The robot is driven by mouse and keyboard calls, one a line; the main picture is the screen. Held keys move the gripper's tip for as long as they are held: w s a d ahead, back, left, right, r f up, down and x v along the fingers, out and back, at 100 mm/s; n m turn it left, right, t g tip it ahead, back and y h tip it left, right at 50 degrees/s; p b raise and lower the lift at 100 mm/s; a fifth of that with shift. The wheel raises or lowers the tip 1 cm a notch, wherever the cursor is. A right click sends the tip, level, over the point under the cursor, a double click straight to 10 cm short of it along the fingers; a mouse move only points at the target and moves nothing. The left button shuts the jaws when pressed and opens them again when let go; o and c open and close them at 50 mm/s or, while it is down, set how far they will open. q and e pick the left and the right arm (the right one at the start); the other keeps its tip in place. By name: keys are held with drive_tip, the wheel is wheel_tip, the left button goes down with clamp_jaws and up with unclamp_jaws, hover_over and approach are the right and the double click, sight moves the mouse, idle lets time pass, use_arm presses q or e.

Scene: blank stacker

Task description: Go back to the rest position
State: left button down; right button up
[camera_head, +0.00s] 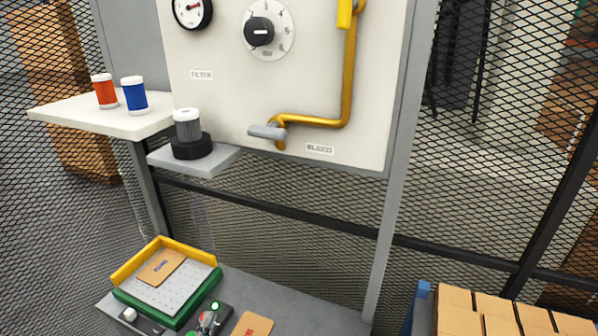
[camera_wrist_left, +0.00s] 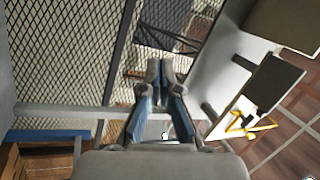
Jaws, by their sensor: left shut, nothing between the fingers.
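My left gripper (camera_wrist_left: 160,72) shows in the left wrist view, with its two fingers running up the middle and their tips together. It is shut and nothing shows between the tips. The space beyond it is mesh fence and floor, and it appears to touch nothing. In the head view I cannot make out a gripper clearly. My right gripper is in neither view.
A panel (camera_head: 230,100) with gauge, dial and yellow pipe (camera_head: 350,75) stands ahead. Red (camera_head: 104,91) and blue (camera_head: 134,95) canisters sit on a white shelf (camera_head: 70,112). A green-yellow fixture (camera_head: 200,300) holds a brown plate (camera_head: 161,267). Brown blocks (camera_head: 495,308) lie lower right.

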use_arm(q)
drive_tip(key=s+a+f+n+g+y, duration=0.35)
drive_tip(key=s+f+n+g, duration=0.2)
drive_tip(key=f+n, duration=0.2)
drive_tip(key=s+a+f+n+g+y, duration=0.35)
drive_tip(key=s+f+n+y, duration=0.2)
drive_tip(key=f, duration=0.25)
drive_tip(key=s+d+f+g+h, duration=0.3)
drive_tip(key=s+d+f+g, duration=0.15)
drive_tip(key=s, duration=0.45)
drive_tip(key=s+d+f+g+h, duration=0.3)
drive_tip(key=s+d+f+g, duration=0.15)
drive_tip(key=s, duration=0.35)
wheel_tip(320, 180, down, 26)
drive_tip(key=s, duration=0.2)
drive_tip(key=s+a+f+g, duration=0.2)
drive_tip(key=s+f, duration=1.3)
drive_tip(key=s, duration=0.2)
drive_tip(key=shift+s+a+f+y, duration=0.35)
drive_tip(key=shift+f+y, duration=0.05)
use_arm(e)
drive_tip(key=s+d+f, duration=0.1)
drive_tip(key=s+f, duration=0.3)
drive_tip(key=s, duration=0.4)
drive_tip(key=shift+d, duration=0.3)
